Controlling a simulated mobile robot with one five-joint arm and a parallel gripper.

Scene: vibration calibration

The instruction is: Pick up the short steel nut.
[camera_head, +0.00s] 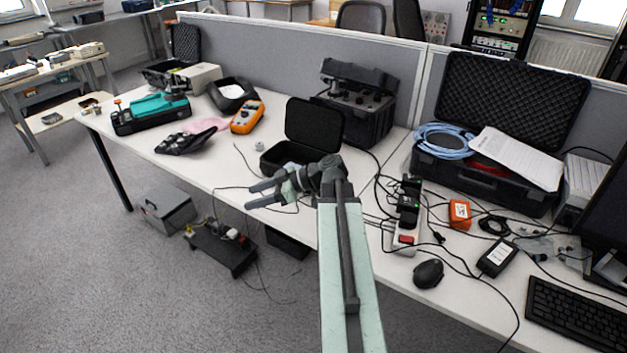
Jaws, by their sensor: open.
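A small grey metallic piece (259,146) sits on the white table, left of a small open black case. It may be the short steel nut, but it is too small to tell for sure. My gripper (250,196) is open, with its two dark fingers pointing left and apart. It is over the front edge of the table, nearer to me than the grey piece and clear of it. Nothing shows between the fingers.
The open black case (287,153) stands just behind my gripper. An orange multimeter (247,117) and a black pouch (186,141) lie farther left on the white table (222,165). Cables and a power strip (405,238) crowd the right side. Grey partitions close off the back.

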